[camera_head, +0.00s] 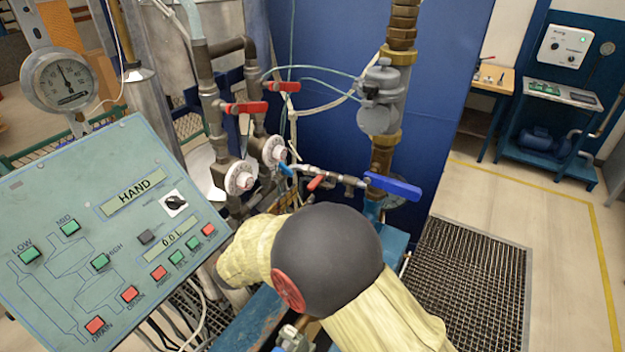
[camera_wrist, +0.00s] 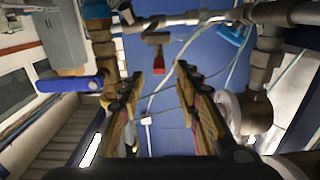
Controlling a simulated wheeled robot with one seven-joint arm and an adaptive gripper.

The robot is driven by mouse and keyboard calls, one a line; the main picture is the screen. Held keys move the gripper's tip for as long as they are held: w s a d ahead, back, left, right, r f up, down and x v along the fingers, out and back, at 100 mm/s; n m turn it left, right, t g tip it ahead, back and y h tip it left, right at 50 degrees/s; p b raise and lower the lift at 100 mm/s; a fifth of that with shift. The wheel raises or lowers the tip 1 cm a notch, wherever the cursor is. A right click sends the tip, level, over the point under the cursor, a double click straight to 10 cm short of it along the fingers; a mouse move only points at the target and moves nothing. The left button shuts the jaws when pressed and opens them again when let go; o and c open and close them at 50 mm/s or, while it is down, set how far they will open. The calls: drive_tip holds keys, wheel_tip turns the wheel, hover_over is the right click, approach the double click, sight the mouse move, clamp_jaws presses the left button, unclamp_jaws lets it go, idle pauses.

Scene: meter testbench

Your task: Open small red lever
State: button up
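The small red lever (camera_head: 316,182) is on the thin horizontal pipe between a small blue lever (camera_head: 285,169) and a large blue lever (camera_head: 393,186). In the wrist view the small red lever (camera_wrist: 160,64) shows near the fingertips, hanging below its pipe and valve. My gripper (camera_wrist: 171,76) is open, its two fingers apart with nothing held between them. In the head view my arm hides the gripper.
Two larger red levers (camera_head: 245,108) (camera_head: 284,87) sit on the upright pipes behind. The large blue lever (camera_wrist: 70,84) lies left of my fingers in the wrist view. A green control panel (camera_head: 110,220) stands at the left. Thin hoses hang behind the pipe.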

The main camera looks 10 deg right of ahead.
sight(309, 189)
drive_tip(key=b+x, duration=0.1)
drive_tip(key=x, duration=0.6)
drive_tip(key=shift+w+d, duration=0.25)
drive_tip(key=shift+d, duration=0.05)
drive_tip(key=c, duration=0.4)
clamp_jaws()
